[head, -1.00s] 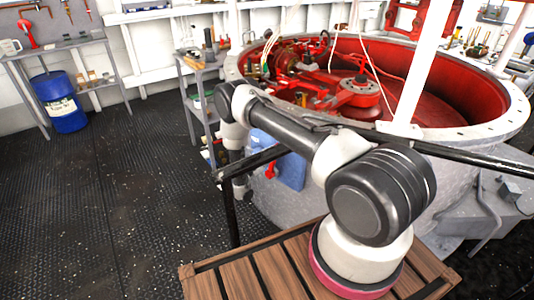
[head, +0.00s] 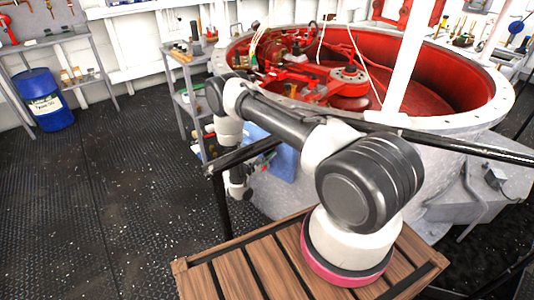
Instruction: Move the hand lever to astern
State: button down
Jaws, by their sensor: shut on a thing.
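I cannot pick out the hand lever for certain in the head view. A blue box (head: 284,163) on the near side of the big round tank has a small red part on it, too small to identify. My arm reaches left across the black rail, then bends down beside the box. Its wrist ends low behind the rail, near the box's left side. My gripper's fingers and whatever lies between them are hidden.
The round grey tank (head: 478,121) with red machinery inside fills the upper right. A black rail (head: 470,150) and a white post (head: 414,62) stand close to my arm. A grey shelf (head: 180,103) and blue drum (head: 45,104) are left. Open deck (head: 110,200) lies left.

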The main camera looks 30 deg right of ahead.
jog(key=c, duration=1.2)
grip_release()
jog(key=shift+s+d+f, duration=0.15)
jog(key=shift+s+f, duration=0.05)
jog(key=shift+s, duration=0.15)
jog(key=shift+c, duration=0.2)
jog(key=shift+w+r, duration=0.1)
jog(key=shift+r, duration=0.15)
jog(key=shift+a, duration=0.2)
jog(key=shift+a, duration=0.3)
jog(key=v, duration=1.1)
jog(key=shift+a, duration=0.1)
